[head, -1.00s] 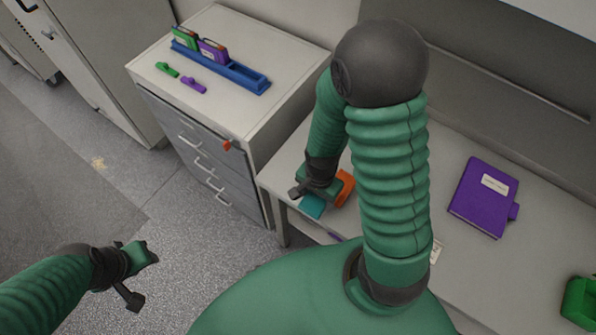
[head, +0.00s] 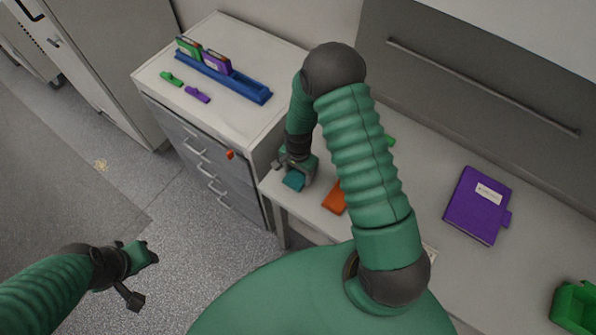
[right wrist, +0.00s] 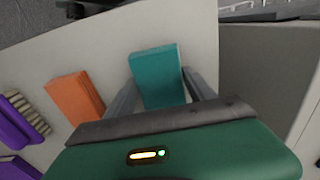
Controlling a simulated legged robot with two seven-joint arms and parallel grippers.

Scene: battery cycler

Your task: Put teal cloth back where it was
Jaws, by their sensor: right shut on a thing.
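The teal cloth (head: 294,181) is a small folded block at the left end of the white bench. My right gripper (head: 284,168) is shut on it. In the right wrist view the teal cloth (right wrist: 157,75) sits between the two grey fingers (right wrist: 158,92), with the bench surface around it. I cannot tell whether it touches the bench. My left gripper (head: 142,276) is at the lower left above the floor, away from the cloth, with its fingers spread and nothing between them.
An orange block (head: 334,197) lies on the bench (head: 415,160) right of the cloth. A purple binder (head: 477,205) and a green bin (head: 577,308) are farther right. A drawer cabinet (head: 262,113) with a blue rack (head: 222,77) stands at left. A brush (right wrist: 22,118) shows in the wrist view.

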